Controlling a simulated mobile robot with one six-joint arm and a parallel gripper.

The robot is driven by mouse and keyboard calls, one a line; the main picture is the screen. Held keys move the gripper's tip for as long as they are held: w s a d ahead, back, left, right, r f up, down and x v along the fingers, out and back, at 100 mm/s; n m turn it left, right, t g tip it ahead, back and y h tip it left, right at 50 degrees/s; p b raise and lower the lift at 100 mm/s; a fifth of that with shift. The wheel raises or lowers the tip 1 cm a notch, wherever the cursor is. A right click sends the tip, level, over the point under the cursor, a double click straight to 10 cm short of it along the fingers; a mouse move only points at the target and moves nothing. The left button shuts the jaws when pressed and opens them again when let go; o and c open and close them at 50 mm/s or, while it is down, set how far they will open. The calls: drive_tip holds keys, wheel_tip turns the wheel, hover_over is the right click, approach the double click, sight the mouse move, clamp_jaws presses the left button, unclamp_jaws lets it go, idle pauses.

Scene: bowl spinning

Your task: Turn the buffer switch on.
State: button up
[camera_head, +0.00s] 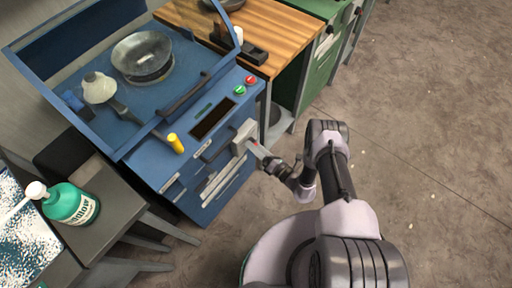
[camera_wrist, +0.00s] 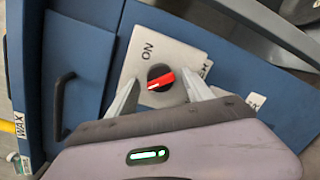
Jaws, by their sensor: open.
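The buffer switch (camera_wrist: 161,78) is a black knob with a red pointer, set on a grey plate (camera_wrist: 133,66) marked "ON" on the front of a blue machine. In the wrist view, my gripper (camera_wrist: 162,92) is open, with one finger on each side of the knob. I cannot tell whether the fingers touch it. The red pointer lies nearly sideways, aimed away from the "ON" lettering. In the head view, my gripper (camera_head: 259,150) reaches the grey switch box (camera_head: 243,130) on the blue cabinet (camera_head: 190,150); the knob is mostly hidden there.
Green and red buttons (camera_head: 240,90) and a yellow knob (camera_head: 176,143) sit on the cabinet's front panel. A metal bowl (camera_head: 142,54) is inside the hooded top. A wooden-topped bench (camera_head: 270,35) stands behind. A teal bottle (camera_head: 70,204) stands on a dark table. Open floor lies at right.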

clamp_jaws()
drive_tip(key=shift+f+m+b, duration=0.1)
drive_tip(key=shift+m+b, duration=0.2)
drive_tip(key=shift+m, duration=0.1)
drive_tip(key=shift+w+d+r+m+g+b, duration=0.1)
drive_tip(key=shift+m+g+b, duration=0.65)
drive_tip(key=shift+m, duration=1.85)
drive_tip(key=shift+w+r+m+g+b, duration=0.1)
drive_tip(key=shift+m+b, duration=1.15)
drive_tip(key=shift+m, duration=1.35)
drive_tip(key=shift+d+r+m+g+b, duration=0.1)
drive_tip(key=shift+m+g+b, duration=0.65)
drive_tip(key=shift+m, duration=1.85)
drive_tip(key=shift+t, duration=0.3)
